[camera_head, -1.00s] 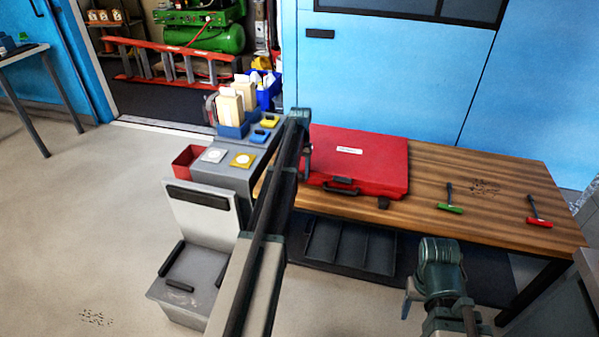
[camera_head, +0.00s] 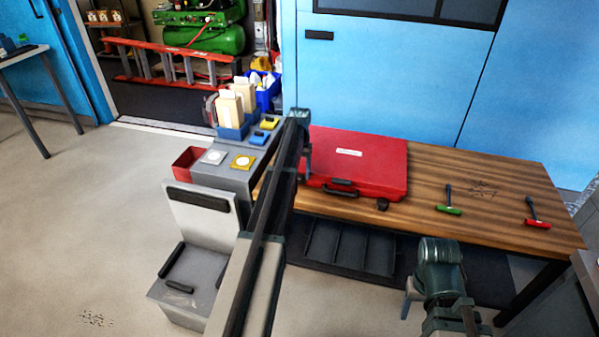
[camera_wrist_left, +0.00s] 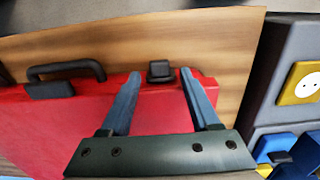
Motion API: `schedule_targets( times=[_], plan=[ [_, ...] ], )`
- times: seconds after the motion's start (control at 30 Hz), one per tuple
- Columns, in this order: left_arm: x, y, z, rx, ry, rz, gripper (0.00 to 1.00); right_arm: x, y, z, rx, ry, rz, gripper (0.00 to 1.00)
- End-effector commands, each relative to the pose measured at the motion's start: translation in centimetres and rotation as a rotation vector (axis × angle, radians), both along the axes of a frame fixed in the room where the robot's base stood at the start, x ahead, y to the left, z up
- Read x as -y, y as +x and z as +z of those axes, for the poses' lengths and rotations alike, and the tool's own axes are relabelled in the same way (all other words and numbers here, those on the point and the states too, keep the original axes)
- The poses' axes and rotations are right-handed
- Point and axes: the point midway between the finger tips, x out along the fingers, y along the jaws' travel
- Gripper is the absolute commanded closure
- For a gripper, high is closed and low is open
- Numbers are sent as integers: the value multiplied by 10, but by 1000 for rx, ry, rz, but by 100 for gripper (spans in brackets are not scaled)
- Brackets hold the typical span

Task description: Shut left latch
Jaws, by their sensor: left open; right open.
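The red case (camera_head: 365,160) lies closed on the wooden bench. Its left latch (camera_wrist_left: 160,72) is a small black piece at the front edge in the left wrist view, sticking outward from the edge; in the head view my arm hides it. My left gripper (camera_wrist_left: 160,74) is open over the case, its fingertips on either side of the latch with gaps showing; it also appears in the head view (camera_head: 304,170). The right latch (camera_head: 382,204) juts out at the case's front. My right gripper (camera_head: 408,300) is in front of the bench, away from the case; its fingers are mostly hidden.
The case's black handle (camera_head: 341,188) is beside the left latch. A grey cart (camera_head: 225,178) with blue and yellow items stands close at the left.

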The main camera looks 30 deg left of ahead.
Motion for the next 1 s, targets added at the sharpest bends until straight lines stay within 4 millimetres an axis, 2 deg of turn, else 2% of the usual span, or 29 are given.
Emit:
schedule_targets(
  times=[0.03,0.7,0.83,1.0],
  plan=[
    [0,0,9,0,0,0,38,0,0,9,0,0,0,38],
    [0,2,108,0,0,0,38,0,0,108,0,0,-1,38],
    [0,2,123,0,0,-1,38,0,0,123,0,0,-1,38],
    [0,2,130,0,0,-1,38,0,0,130,0,0,-1,38]
  ],
)
